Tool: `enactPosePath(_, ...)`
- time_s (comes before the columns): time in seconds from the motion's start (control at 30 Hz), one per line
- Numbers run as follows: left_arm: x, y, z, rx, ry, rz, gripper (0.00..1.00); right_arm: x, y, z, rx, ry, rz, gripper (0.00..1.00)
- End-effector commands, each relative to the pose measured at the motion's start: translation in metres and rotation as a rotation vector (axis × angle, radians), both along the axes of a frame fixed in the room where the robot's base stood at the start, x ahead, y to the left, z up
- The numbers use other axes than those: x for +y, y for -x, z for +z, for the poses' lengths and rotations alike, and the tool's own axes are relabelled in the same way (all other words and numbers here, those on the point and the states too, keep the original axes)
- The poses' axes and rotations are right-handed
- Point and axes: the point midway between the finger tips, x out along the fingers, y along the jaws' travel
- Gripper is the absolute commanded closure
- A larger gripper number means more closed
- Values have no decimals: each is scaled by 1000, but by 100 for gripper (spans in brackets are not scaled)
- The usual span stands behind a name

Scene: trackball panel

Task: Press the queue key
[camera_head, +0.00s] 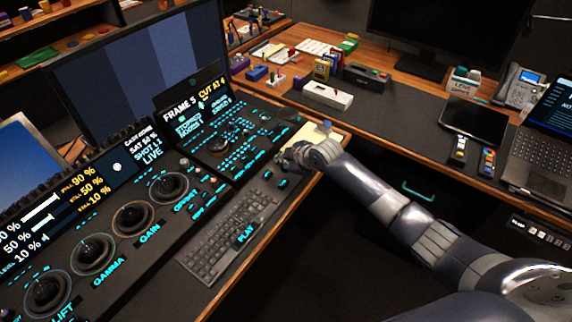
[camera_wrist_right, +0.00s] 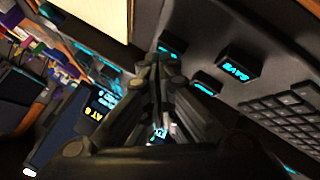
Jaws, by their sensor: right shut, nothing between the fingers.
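My right gripper (camera_head: 284,158) is shut and empty over the right end of the grading panel (camera_head: 215,190). In the right wrist view its fingertips (camera_wrist_right: 160,62) are together, close to a dark key with a cyan label (camera_wrist_right: 171,48). I cannot read that label, and I cannot tell whether the fingers touch the key. A key reading SAVE (camera_wrist_right: 238,68) and another cyan-labelled key (camera_wrist_right: 206,89) are beside it. No key reads clearly as queue; the gripper hides part of this area. My left gripper is not in view.
The keyboard (camera_head: 215,250) with a PLAY key lies left of the gripper. Grading trackballs (camera_head: 133,217) stand farther left. A small screen (camera_head: 193,108) rises behind the panel. A pale pad (camera_head: 315,133) lies just beyond the gripper.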

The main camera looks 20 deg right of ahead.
Motion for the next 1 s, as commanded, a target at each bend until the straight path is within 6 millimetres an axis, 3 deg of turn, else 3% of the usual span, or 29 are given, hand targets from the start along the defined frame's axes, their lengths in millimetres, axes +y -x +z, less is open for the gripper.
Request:
enactPosePath(0.13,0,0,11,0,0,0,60,0,0,11,0,0,0,100)
enactPosePath(0.57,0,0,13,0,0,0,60,0,-1,15,-2,0,-1,100)
enactPosePath(1.0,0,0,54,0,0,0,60,0,-1,58,-3,-1,0,100)
